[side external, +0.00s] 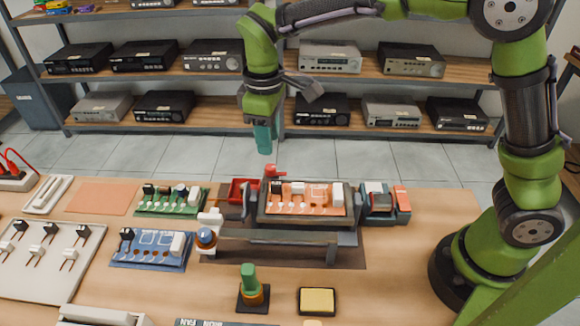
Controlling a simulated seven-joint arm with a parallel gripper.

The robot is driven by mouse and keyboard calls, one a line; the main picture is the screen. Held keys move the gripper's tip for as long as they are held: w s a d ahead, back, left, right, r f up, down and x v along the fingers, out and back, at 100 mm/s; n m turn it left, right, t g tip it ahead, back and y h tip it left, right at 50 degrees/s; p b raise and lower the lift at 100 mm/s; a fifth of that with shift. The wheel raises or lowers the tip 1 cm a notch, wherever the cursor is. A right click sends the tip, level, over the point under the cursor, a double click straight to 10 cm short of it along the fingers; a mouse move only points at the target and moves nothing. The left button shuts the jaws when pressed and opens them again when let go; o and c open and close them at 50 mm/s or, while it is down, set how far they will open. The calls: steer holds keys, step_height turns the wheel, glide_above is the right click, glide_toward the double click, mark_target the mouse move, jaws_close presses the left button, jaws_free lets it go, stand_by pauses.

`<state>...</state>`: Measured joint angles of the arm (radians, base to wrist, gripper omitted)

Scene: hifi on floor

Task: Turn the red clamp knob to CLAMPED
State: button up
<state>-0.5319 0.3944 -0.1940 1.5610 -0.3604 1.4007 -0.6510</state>
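The red clamp knob (272,171) sits at the back left corner of a dark board holder (262,216) on the workbench. An orange circuit board (318,196) is held in that holder, slightly raised. My gripper (264,148), with teal fingers, points down in the air above and slightly left of the knob, apart from it. The fingers overlap from this side, so the gap between them is hidden. I see nothing held in them. Any marking for CLAMPED is too small to read.
Green (171,200) and blue (150,248) circuit boards lie left of the holder. A soldering sponge (317,301) and a green-handled tool (249,280) are in front. Shelves of hi-fi units (330,57) stand behind.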

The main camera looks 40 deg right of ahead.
mark_target(271, 167)
step_height(271, 167, down, 7)
steer(key=shift+d+f, duration=0.1)
stand_by(0.3)
jaws_close()
